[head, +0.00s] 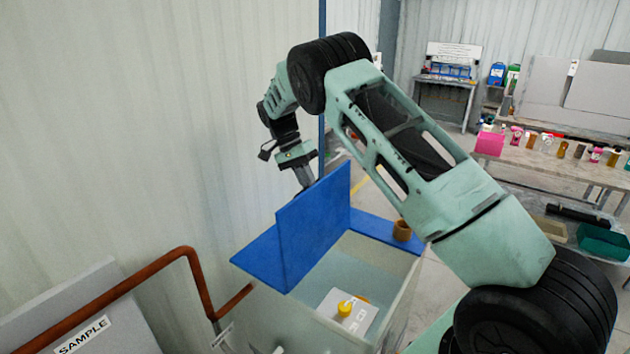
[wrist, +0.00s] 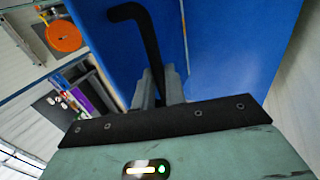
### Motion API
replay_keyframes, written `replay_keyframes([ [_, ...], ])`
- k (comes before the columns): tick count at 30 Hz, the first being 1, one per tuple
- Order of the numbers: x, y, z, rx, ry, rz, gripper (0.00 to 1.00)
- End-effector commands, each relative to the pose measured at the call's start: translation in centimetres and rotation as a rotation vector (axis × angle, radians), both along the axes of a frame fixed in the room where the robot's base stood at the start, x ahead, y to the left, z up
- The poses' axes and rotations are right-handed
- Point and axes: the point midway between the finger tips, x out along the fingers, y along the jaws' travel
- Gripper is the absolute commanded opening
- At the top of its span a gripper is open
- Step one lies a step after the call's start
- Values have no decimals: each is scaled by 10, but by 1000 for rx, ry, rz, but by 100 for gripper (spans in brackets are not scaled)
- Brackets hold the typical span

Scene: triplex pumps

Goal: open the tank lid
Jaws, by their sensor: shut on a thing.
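The tank lid (head: 316,225) is a flat blue panel standing roughly upright above the tank (head: 395,280), whose opening is uncovered. The lid also fills much of the wrist view (wrist: 230,50). My gripper (head: 305,182) is behind the lid's upper edge, its fingertips partly hidden there in the head view. In the wrist view, my gripper (wrist: 160,82) is shut on a black bent handle (wrist: 150,40) beside the blue panel. Inside the tank, a pale block with a yellow knob (head: 345,308) shows.
Blue fixed top pieces (head: 262,256) flank the opening. A brown cup-like part (head: 402,230) sits at the tank's right rim. A copper-coloured pipe (head: 150,285) and a corrugated wall (head: 120,120) are at left. A bench with bottles (head: 560,150) stands back right.

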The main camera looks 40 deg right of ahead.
Motion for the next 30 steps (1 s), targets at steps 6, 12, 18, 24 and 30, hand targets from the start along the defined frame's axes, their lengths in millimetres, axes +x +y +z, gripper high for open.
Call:
replay_keyframes([
  [6, 10, 8, -12, -13, 72, 0, 0],
  [12, 17, 11, -14, -23, 104, -2, 0],
  [18, 18, 12, -16, -26, 117, -1, 0],
  [24, 18, 12, -16, -26, 119, -2, 0],
  [30, 18, 12, -16, -26, 118, -1, 24],
])
